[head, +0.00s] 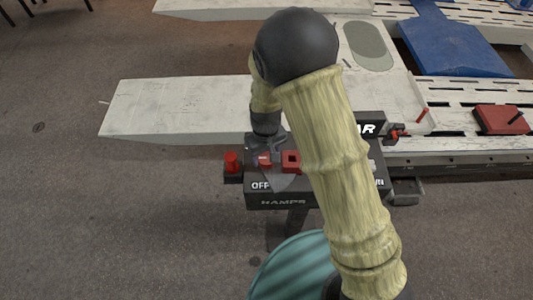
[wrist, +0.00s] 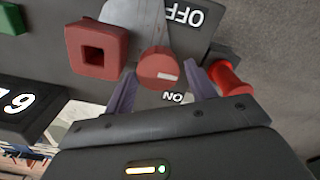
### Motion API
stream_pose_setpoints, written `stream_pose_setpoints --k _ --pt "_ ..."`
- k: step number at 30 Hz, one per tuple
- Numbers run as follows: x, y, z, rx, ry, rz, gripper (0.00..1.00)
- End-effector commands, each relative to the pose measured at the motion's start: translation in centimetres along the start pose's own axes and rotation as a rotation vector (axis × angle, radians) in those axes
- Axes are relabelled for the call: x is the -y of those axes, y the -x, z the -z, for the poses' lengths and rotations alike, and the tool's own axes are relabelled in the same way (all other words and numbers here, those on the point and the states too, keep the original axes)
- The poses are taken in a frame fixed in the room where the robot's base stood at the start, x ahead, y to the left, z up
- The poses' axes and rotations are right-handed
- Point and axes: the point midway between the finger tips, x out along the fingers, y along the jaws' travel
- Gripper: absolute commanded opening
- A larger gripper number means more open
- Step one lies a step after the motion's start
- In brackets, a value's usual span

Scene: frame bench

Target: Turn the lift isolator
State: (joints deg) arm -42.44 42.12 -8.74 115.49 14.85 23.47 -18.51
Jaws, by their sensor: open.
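A red round knob with a short white mark (wrist: 160,68) sits on the dark control box between an OFF label (wrist: 184,12) and an ON label (wrist: 173,97); it looks like the lift isolator. In the head view the knob (head: 265,160) is on the box's left part, above OFF. The white mark lies nearly level in the wrist view, on the knob's lower right part. My gripper (wrist: 159,76) is open, its fingers one to each side of the knob. I cannot tell whether they touch it. In the head view my arm hides the right part of the box.
A red cylinder (wrist: 227,78) stands close beside the right finger in the wrist view; it also shows at the box's left end (head: 231,162). A red square block (wrist: 100,48) is left of the knob. A white ramp (head: 180,105) lies behind the box.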

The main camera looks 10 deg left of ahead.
Motion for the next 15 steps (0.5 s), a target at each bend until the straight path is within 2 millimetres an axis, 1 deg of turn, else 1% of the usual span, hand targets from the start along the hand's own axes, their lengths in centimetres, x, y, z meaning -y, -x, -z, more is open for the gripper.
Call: stream_pose_setpoints --k 4,13,14,15 --pt "-0.14 -1.03 -0.04 0.0 -0.004 0.0 0.56" --pt "-0.19 -1.22 -0.02 -0.002 -0.005 0.0 0.56" --pt "-0.19 -1.22 -0.02 -0.001 -0.005 0.0 0.5" --pt "-0.18 -1.22 -0.02 -0.001 -0.004 0.0 0.42"
